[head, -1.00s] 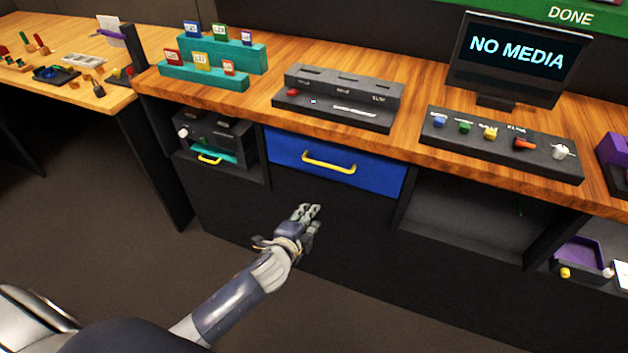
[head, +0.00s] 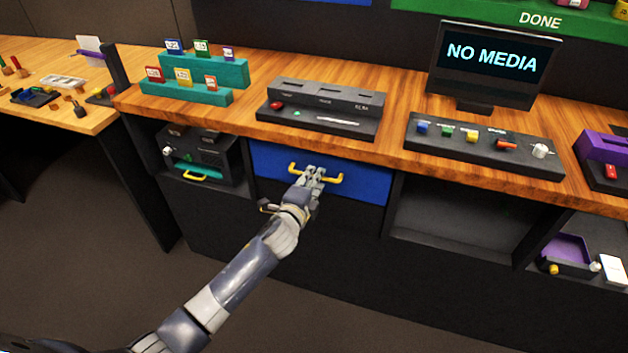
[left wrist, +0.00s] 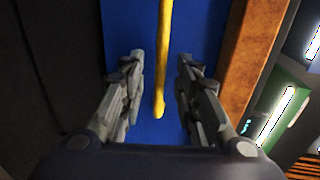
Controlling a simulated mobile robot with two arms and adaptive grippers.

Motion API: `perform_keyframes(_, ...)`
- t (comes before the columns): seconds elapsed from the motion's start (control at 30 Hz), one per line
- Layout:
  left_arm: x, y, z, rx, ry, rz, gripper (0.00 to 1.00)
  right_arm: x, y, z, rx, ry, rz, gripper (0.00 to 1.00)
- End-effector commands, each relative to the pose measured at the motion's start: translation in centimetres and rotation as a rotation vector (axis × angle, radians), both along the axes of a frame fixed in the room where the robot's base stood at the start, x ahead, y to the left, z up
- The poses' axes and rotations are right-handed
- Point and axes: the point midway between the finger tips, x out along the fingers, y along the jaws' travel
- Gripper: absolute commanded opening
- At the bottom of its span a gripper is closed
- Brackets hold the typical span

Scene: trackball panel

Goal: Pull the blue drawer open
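The blue drawer (head: 368,182) is flush in the black cabinet under the wooden worktop, closed. Its yellow handle (head: 331,181) runs across the middle of its front. My left gripper (head: 314,172) is in front of the handle and hides its middle part. In the left wrist view the two fingers of the left gripper (left wrist: 160,82) are apart. The yellow handle (left wrist: 162,62) lies between them with gaps on both sides, against the blue drawer front (left wrist: 205,30). My right gripper is in neither view.
The worktop edge (head: 330,147) overhangs just above the drawer. A black device (head: 203,160) fills the left bay, and an open black shelf (head: 465,215) lies to the right. A slotted black console (head: 322,108) stands on the worktop above.

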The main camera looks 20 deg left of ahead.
Motion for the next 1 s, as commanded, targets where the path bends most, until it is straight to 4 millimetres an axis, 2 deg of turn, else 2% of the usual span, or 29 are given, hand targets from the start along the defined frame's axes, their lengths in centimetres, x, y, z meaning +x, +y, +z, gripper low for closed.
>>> perform_keyframes(0.13, 0.75, -0.01, -0.17, 0.000, 0.001, 0.001, 0.30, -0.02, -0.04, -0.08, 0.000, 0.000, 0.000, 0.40)
perform_keyframes(0.4, 0.86, -0.01, -0.18, 0.000, 0.001, 0.000, 0.30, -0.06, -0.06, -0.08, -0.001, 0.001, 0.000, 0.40)
perform_keyframes(0.43, 0.85, -0.01, -0.18, 0.000, 0.001, 0.000, 0.28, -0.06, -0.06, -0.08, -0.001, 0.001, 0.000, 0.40)
perform_keyframes(0.5, 0.85, -0.01, -0.19, -0.001, 0.001, 0.000, 0.12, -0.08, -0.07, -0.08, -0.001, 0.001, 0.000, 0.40)
perform_keyframes(0.57, 0.84, -0.01, -0.19, -0.001, 0.001, 0.000, 0.00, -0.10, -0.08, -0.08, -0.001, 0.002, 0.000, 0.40)
perform_keyframes(1.0, 0.80, 0.00, -0.24, -0.001, 0.003, 0.001, 0.00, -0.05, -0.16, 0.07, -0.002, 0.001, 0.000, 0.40)
